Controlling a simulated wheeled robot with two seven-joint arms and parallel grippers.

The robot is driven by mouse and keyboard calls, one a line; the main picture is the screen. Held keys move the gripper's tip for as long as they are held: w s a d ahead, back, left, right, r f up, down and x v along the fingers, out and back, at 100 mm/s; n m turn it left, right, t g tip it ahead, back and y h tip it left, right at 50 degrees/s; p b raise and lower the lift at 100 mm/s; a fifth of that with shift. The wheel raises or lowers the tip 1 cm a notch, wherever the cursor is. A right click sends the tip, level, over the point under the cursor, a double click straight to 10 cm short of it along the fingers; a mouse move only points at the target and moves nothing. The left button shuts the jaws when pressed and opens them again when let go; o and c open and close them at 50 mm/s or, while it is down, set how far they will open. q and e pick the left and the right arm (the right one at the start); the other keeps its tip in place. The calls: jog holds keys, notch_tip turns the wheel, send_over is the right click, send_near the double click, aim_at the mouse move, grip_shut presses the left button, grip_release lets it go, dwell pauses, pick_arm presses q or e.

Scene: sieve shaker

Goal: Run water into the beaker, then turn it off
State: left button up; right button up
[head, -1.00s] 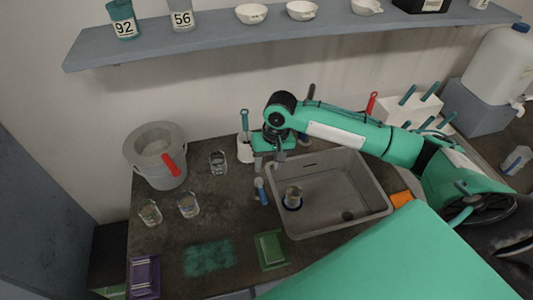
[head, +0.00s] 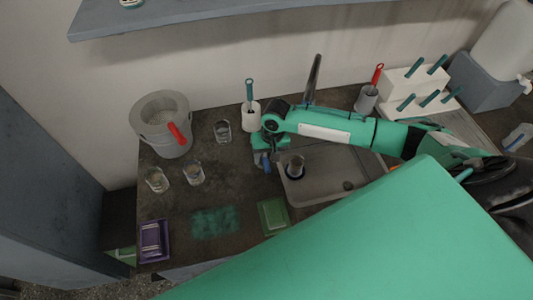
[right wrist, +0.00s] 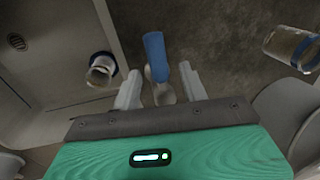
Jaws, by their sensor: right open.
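A clear beaker (head: 296,165) stands in the grey sink (head: 335,187), with a dark blue ring at its base; it also shows in the right wrist view (right wrist: 101,70). I cannot tell whether it holds water. A dark tap spout (head: 314,78) rises behind the sink, partly hidden by my right arm. A blue handle (right wrist: 155,55) on a pale base stands on the counter just left of the sink. My right gripper (right wrist: 161,88) is open above it, its fingers on either side of the handle's pale lower part. My left gripper is out of view.
Glass beakers (head: 157,180) and a grey bucket (head: 160,130) with a red handle stand on the left counter. A brush holder (head: 250,117) stands behind my gripper.

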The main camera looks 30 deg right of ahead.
grip_shut()
jog(key=shift+d+r+n+p, duration=0.2)
jog(key=shift+n+p, duration=0.1)
jog(key=shift+p, duration=0.25)
jog(key=shift+d+f+n+p, duration=0.15)
jog(key=shift+d+n+p, duration=0.2)
jog(key=shift+n+p, duration=0.6)
jog(key=shift+w+n, duration=0.1)
jog(key=shift+n, duration=0.15)
dwell(2.4)
